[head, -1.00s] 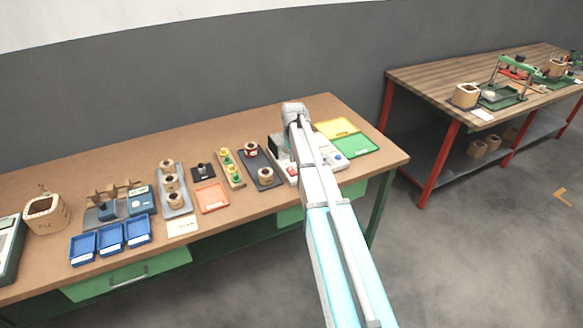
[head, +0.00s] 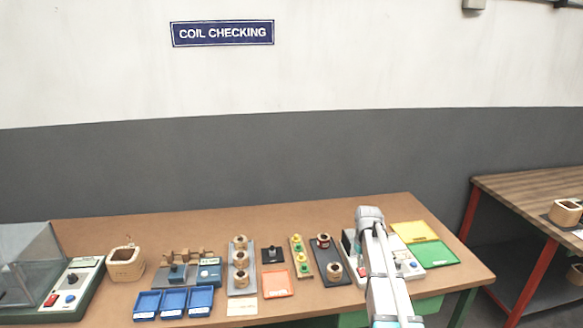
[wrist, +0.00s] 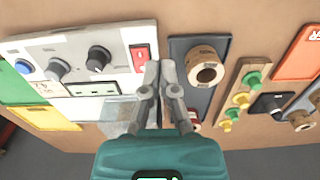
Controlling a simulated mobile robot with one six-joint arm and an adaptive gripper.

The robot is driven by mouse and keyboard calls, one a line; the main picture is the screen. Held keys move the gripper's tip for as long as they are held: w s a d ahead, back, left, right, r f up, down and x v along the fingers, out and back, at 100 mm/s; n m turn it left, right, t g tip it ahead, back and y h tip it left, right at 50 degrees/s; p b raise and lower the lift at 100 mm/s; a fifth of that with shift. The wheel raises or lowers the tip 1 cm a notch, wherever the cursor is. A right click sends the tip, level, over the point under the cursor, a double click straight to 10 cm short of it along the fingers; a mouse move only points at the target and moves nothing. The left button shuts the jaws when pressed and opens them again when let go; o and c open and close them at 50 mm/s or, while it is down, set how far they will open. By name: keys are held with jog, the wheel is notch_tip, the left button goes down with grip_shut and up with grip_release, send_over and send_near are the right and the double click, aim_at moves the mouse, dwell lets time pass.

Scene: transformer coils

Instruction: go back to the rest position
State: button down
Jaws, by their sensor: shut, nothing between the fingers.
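My gripper (wrist: 164,90) shows in the wrist view with its two grey fingers, shut and empty. It hangs above the bench, over the gap between a white control panel (wrist: 110,35) with dark knobs and a red switch and a dark grey plate (wrist: 178,50) bearing a coil (wrist: 205,66). In the head view my arm reaches up from the bottom to the right part of the bench (head: 330,210). The arm hides the gripper and part of the control panel (head: 410,262) there.
Left of the arm stand coils on a grey tray (head: 240,285), a green-and-yellow peg board (head: 300,258), an orange tray (head: 278,284) and blue bins (head: 173,300). Yellow (head: 408,231) and green (head: 435,254) mats lie to the right. A second bench (head: 530,185) stands at far right.

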jog(key=s+a, duration=0.6)
jog(key=s, duration=0.5)
jog(key=s+a+m, duration=0.1)
jog(key=s+a, duration=0.5)
jog(key=s, duration=0.6)
jog(key=shift+s+a, duration=0.2)
